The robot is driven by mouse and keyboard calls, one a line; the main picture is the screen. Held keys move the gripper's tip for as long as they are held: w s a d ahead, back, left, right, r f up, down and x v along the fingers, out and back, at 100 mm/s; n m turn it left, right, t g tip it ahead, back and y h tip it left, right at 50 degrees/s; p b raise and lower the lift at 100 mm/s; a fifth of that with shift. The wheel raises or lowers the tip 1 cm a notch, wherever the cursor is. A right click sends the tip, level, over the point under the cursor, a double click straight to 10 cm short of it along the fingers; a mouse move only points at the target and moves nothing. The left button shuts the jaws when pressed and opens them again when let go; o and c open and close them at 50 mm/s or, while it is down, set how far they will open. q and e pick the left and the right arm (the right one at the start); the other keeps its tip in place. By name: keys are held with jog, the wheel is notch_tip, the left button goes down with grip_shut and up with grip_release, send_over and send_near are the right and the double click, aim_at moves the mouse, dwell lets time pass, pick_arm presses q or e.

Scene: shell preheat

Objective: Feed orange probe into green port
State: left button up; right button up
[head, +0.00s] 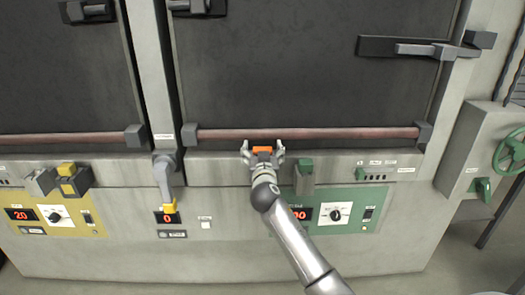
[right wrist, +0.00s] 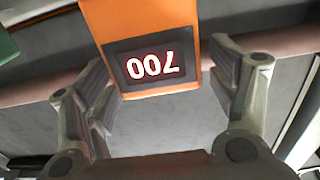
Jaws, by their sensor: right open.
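The orange probe (head: 262,150) is a small orange block at the front of the closed right oven door, below its reddish bar. In the right wrist view the orange probe (right wrist: 190,22) has a display reading 700, upside down. My right gripper (head: 263,154) is open, with its fingers on either side of the probe; I cannot tell whether they touch it. My left gripper is not in view.
A green panel (head: 347,212) with a dial and red digits lies below, partly behind my right arm. A yellow panel (head: 76,223) is at left, under a grey and yellow block (head: 70,180). A grey lever (head: 164,180) hangs between the doors. A green wheel (head: 510,150) is far right.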

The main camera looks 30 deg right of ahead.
jog(key=shift+s+f, duration=0.1)
jog(key=v, duration=1.2)
dwell(0.4)
